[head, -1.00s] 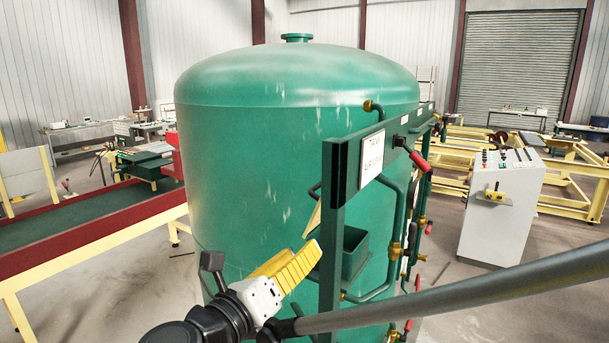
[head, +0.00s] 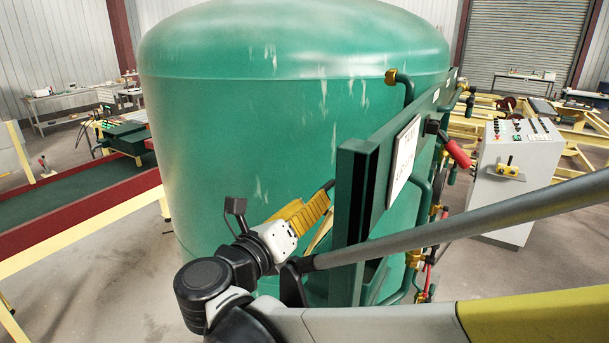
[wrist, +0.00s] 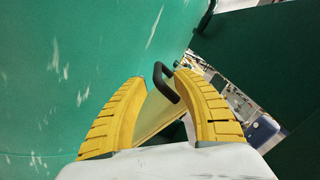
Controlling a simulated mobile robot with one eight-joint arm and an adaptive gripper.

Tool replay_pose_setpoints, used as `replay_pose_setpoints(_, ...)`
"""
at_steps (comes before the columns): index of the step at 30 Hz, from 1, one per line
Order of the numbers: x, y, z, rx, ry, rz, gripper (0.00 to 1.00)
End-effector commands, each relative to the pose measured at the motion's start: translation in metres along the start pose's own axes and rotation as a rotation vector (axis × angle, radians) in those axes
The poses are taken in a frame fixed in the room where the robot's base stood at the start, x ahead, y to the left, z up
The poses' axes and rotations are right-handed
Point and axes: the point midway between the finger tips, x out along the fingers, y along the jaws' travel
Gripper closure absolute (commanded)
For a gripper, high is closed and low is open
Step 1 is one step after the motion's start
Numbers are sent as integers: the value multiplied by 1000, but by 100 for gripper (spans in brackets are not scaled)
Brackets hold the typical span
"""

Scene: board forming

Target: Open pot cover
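The pot cover looks like a flat pale-yellow plate (wrist: 158,112) with a black bent handle (wrist: 165,82), beside the green tank. In the head view its handle (head: 328,186) shows just past my fingertips, and a sliver of the plate (head: 317,237) shows below them. The plate looks tilted. My gripper (wrist: 160,77) has yellow fingers spread apart, with the handle between or just beyond the tips. I cannot tell whether they touch it. In the head view my gripper (head: 320,201) is close to the tank. The pot below is mostly hidden.
The big green tank (head: 260,130) fills the middle. A green frame (head: 353,215) with a white sign (head: 402,160), pipes and a red-handled valve (head: 456,152) stands close right of my gripper. A grey control console (head: 515,180) is at right. Open floor lies at left.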

Motion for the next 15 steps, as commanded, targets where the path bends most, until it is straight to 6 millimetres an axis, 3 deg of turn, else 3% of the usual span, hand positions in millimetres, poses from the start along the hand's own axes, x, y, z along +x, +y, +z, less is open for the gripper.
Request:
replay_pose_setpoints(3,26,-2,1,0,3,-4,65)
replay_pose_setpoints(7,47,-2,1,0,2,-2,65)
replay_pose_setpoints(15,64,0,0,0,0,0,65)
